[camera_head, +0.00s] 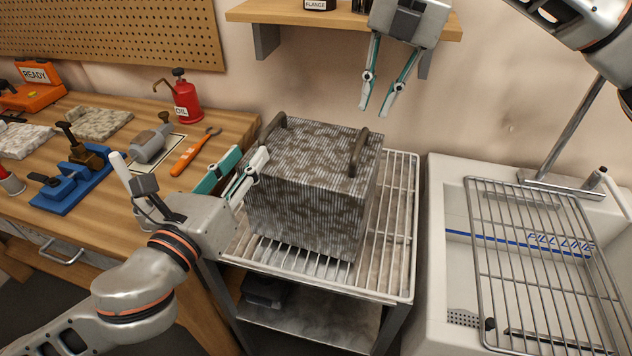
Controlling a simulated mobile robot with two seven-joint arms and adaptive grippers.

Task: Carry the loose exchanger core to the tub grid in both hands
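The exchanger core (310,195) is a dark, mottled, finned block standing upright on a white wire rack (402,240). Two brown handles rise from its top, a left handle (272,130) and a right handle (358,152). The tub grid (530,265) is a metal wire grid lying over the white tub at the right; nothing rests on it. My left gripper (249,153) is open at the core's upper left side, below the left handle; whether it touches the core is unclear. My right gripper (374,111) is open and empty, pointing down above and behind the right handle.
The white tub (440,260) stands right of the rack, with a slanted metal post (575,125) at its back. A wooden bench (100,215) at the left holds a red oil can (186,100), an orange tool (195,152) and a blue vise (72,185). A shelf (300,14) hangs behind.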

